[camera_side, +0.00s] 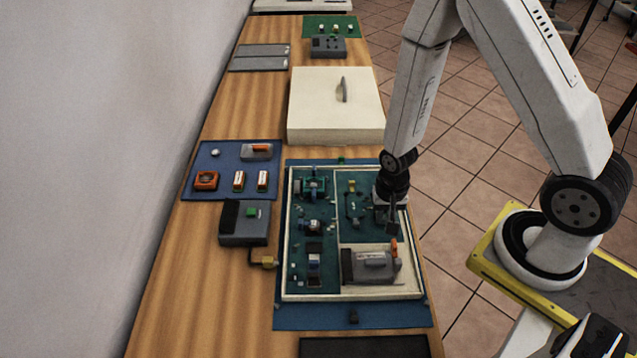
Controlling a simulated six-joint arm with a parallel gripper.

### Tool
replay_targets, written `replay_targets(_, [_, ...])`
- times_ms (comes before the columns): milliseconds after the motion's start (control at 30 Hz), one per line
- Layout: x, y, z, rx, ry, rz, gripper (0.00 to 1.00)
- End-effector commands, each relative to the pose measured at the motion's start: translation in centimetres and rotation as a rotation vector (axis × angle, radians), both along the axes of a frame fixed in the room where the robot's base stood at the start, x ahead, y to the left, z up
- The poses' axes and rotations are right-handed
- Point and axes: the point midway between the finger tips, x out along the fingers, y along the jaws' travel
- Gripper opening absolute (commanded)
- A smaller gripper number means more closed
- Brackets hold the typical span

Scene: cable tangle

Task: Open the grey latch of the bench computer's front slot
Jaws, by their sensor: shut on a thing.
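The bench computer (337,215) is an open, cream-rimmed case on a blue mat, with green boards inside. A grey unit (370,265) sits in its lower right part, with an orange tab (394,249) standing at that unit's right end. My gripper (392,230) points down at the case's right side, just above the orange tab in the picture. It is shut on a small part there, which its dark fingers hide. I cannot make out the grey latch apart from the fingers, or tell whether it is open or shut.
Left of the case are a grey box (243,226) with a cable and plug (263,261), and a blue mat (202,157) with several small parts. A cream lid (335,105) with a handle lies behind. The wooden bench (200,290) is bare at the front left.

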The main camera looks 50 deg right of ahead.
Motion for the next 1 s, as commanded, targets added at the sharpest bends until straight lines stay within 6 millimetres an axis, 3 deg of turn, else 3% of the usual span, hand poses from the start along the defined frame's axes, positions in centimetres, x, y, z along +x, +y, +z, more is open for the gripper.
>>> replay_targets(667, [0.0,0.1,0.0,0.000,-0.001,0.000,0.00])
replay_targets(1000, [-1.1,1.2,0.0,-0.001,-0.001,0.001,0.00])
